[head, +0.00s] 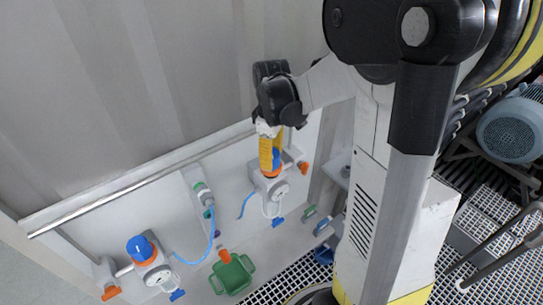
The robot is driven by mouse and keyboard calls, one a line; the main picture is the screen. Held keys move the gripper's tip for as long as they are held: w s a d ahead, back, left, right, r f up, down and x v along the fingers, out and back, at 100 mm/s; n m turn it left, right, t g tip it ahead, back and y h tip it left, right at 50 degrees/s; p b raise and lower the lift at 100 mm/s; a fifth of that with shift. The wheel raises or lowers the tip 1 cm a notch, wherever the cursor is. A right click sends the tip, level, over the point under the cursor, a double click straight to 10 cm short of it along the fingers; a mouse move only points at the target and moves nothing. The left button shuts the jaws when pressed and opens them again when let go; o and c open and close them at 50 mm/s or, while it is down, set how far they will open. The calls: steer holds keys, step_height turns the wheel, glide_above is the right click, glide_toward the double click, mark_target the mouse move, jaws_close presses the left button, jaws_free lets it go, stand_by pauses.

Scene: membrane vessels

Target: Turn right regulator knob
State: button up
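The right regulator (272,186) is on the pale wall panel, with an orange collar, a round gauge and a small blue valve handle below. Its blue knob (277,157) shows only as a sliver beside my gripper. My yellow gripper (268,158) reaches down from the black wrist right at this knob and hides most of it. I cannot tell whether the fingers touch the knob or are closed around it. A second, similar regulator (152,262) with a blue knob (139,247) in full view is at the lower left.
Orange valve handles (303,168) sit beside the regulators. A blue hose (212,237) and a fitting run between them. A green handled part (232,274) is below. A long rail (150,178) runs along the panel's top. A blue-grey motor (509,136) stands at the right.

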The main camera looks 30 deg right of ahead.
steer(key=c, duration=0.4)
steer(key=shift+c, duration=0.2)
steer(key=m+b, duration=0.2)
steer(key=m, duration=0.3)
steer(key=shift+f+m+b, duration=0.1)
steer(key=shift+m+b, duration=0.2)
steer(key=shift+b, duration=0.05)
steer(key=m+b, duration=0.1)
steer(key=m, duration=0.4)
steer(key=shift+a+b, duration=0.1)
steer(key=shift+b, duration=0.25)
steer(key=m+b, duration=0.1)
steer(key=m, duration=0.5)
steer(key=shift+m, duration=0.3)
steer(key=m+b, duration=0.1)
steer(key=m, duration=0.4)
steer(key=shift+m, duration=0.3)
